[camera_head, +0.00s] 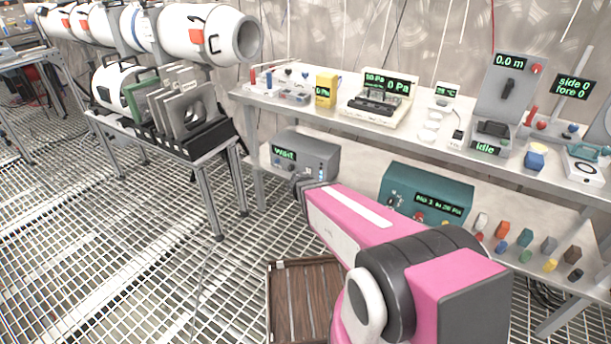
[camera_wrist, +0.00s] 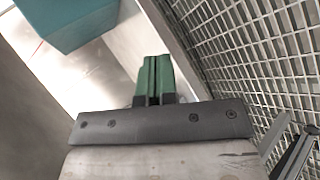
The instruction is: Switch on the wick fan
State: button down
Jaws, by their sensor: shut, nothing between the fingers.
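No object is clearly marked as the wick fan, and I cannot tell which one it is. A grey box (camera_head: 306,152) with a green "Wait" display stands on the lower shelf, with small controls on its front at the right. A teal box (camera_head: 430,192) with a green display and knobs stands right of it; a teal block, probably the same box, shows at the top left of the wrist view (camera_wrist: 68,22). My gripper (camera_wrist: 153,78) is shut and empty, its green fingertips together. In the head view my arm reaches toward the grey box's front; the fingertips are not clear there.
The upper shelf (camera_head: 415,141) carries several instruments with green displays. Small coloured blocks (camera_head: 502,229) stand on the lower shelf at right. A wooden crate (camera_head: 305,264) is on the grated floor below my arm. A rack of plates (camera_head: 180,110) stands left; the floor grating there is clear.

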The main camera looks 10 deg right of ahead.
aim_at(308, 170)
jog(key=w+a+f+n+t+h, duration=0.1)
jog(key=w+a+f+n+t, duration=0.1)
jog(key=w+a+n+t, duration=0.2)
jog(key=w+a+f+n+t+h, duration=0.1)
jog(key=w+a+n+t, duration=0.3)
jog(key=a+t, duration=0.5)
jog(key=w+a+f, duration=0.1)
jog(key=a, duration=0.2)
jog(key=shift+t, duration=0.3)
jog(key=shift+w+a, duration=0.1)
jog(key=x, duration=1.4)
jog(key=shift+r, duration=0.15)
jog(key=shift+d+r, duration=0.1)
jog(key=shift+d, duration=0.1)
